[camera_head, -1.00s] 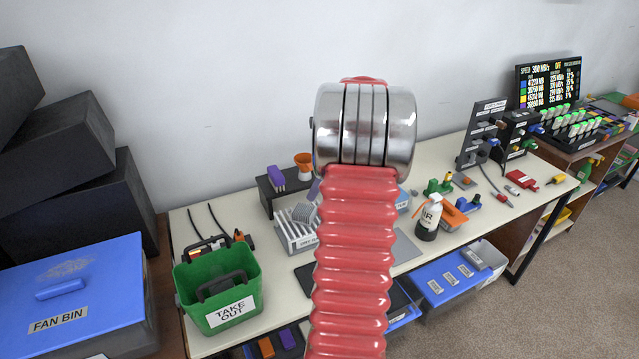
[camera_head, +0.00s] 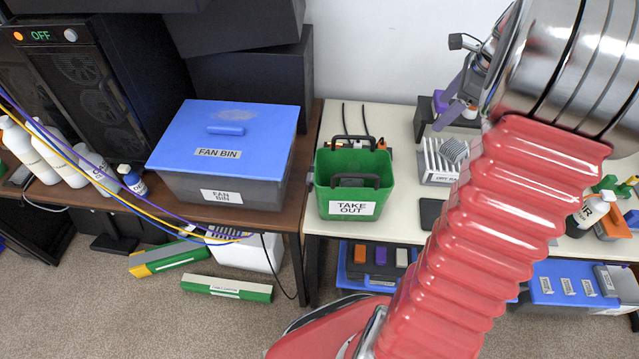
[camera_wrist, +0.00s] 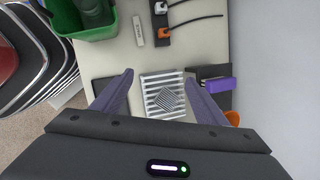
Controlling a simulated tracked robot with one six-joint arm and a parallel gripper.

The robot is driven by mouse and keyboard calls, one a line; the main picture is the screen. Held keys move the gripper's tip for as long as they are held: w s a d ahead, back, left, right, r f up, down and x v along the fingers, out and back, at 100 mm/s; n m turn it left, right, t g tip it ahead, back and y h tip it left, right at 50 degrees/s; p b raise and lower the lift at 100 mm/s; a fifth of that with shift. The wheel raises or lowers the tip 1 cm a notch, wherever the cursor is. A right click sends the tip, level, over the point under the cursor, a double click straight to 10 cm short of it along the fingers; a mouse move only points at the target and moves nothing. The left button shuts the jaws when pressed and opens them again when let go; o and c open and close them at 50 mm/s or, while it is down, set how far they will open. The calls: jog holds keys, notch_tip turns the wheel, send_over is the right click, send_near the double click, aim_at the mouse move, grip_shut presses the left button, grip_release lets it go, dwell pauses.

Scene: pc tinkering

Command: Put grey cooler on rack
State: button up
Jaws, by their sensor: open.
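The grey cooler (camera_wrist: 171,99), a small finned block, sits askew on the pale slatted rack (camera_wrist: 153,82) in the wrist view. In the head view the cooler (camera_head: 455,150) rests tilted at the right part of the rack (camera_head: 434,178), which bears a partly hidden "DRY" label. My gripper (camera_wrist: 158,75) is open and empty, its two purple-grey fingers on either side of the rack and cooler in the wrist view. In the head view my gripper (camera_head: 455,100) hangs above the rack, partly hidden by my arm.
A green take-out bin (camera_head: 352,183) stands left of the rack. A blue-lidded fan bin (camera_head: 225,140) is further left. A dark stand with a purple block (camera_wrist: 217,85) is close to the rack. A black pad (camera_wrist: 108,87) lies beside it.

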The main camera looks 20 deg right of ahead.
jog(key=s+a+r+n, duration=0.1)
jog(key=a+r+n, duration=0.35)
jog(key=a, duration=0.75)
jog(key=s+a+r+n, duration=0.1)
jog(key=a+r+n, duration=0.1)
jog(key=a+n, duration=0.75)
jog(key=s+a+n, duration=0.5)
jog(key=a+n, duration=0.1)
jog(key=a, duration=0.2)
jog(key=s+a+f+n+t, duration=0.1)
jog(key=s+a+n, duration=0.5)
jog(key=a, duration=0.3)
jog(key=shift+a+f+n+t+h, duration=0.3)
jog(key=shift+n+h, duration=0.1)
jog(key=shift+n, duration=0.1)
jog(key=shift+s+d, duration=0.1)
